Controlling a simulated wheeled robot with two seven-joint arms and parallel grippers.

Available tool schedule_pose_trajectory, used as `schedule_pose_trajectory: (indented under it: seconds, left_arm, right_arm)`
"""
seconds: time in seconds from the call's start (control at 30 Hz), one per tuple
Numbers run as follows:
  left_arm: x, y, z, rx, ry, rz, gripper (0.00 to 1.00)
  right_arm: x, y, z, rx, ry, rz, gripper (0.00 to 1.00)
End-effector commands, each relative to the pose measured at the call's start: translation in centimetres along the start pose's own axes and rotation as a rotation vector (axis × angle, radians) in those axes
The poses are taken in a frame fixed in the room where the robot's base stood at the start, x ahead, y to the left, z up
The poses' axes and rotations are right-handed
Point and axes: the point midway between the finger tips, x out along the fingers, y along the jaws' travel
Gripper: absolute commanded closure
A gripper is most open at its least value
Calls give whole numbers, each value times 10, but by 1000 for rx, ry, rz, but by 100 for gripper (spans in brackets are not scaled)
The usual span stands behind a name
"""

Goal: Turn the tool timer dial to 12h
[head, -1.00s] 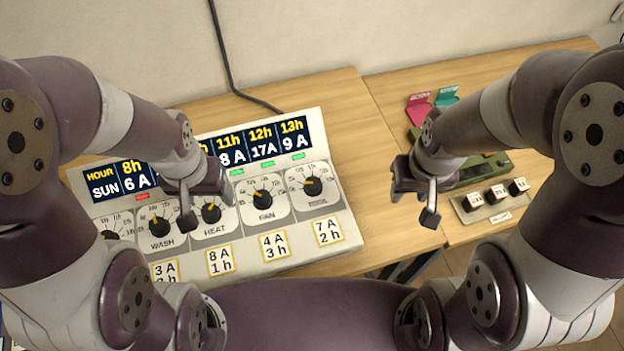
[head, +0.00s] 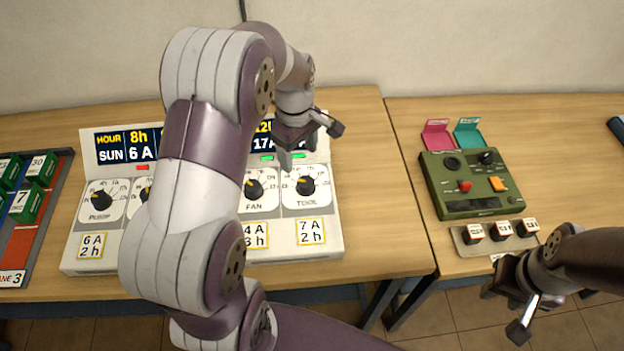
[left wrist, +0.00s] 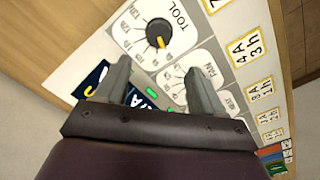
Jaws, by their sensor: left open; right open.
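The tool timer dial (head: 305,186) is a black knob with a yellow pointer, at the right end of the white timer panel (head: 290,249). My right gripper (head: 503,308) is open at the lower right, away from the panel.
The fan dial (head: 253,189) is left of the tool dial; the pump dial (head: 101,201) is at the far left. My left arm hides the dials between. A green device (head: 470,205) and a switch strip (head: 462,245) stand on the right table.

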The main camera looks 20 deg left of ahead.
Motion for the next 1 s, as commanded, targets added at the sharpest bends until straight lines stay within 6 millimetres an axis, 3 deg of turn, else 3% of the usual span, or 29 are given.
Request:
schedule_pose_trajectory:
  seconds: [0.2, 0.4, 0.77, 0.93, 1.0]
  left_arm:
    - [55, 0, 1, 4, -2, -3, 31]
    - [90, 0, 1, 5, 0, 0, 31]
    - [98, 1, 0, 6, 2, 3, 31]
    - [98, 1, 0, 6, 2, 3, 86]
    - [98, 1, 0, 6, 2, 3, 87]
  right_arm:
    - [-8, 0, -1, 1, 0, 0, 57]
    - [-11, 0, -1, 1, 0, 0, 57]
    - [-11, 0, -1, 1, 0, 0, 57]
    - [-11, 0, -1, 1, 0, 0, 57]
    - [-11, 0, -1, 1, 0, 0, 57]
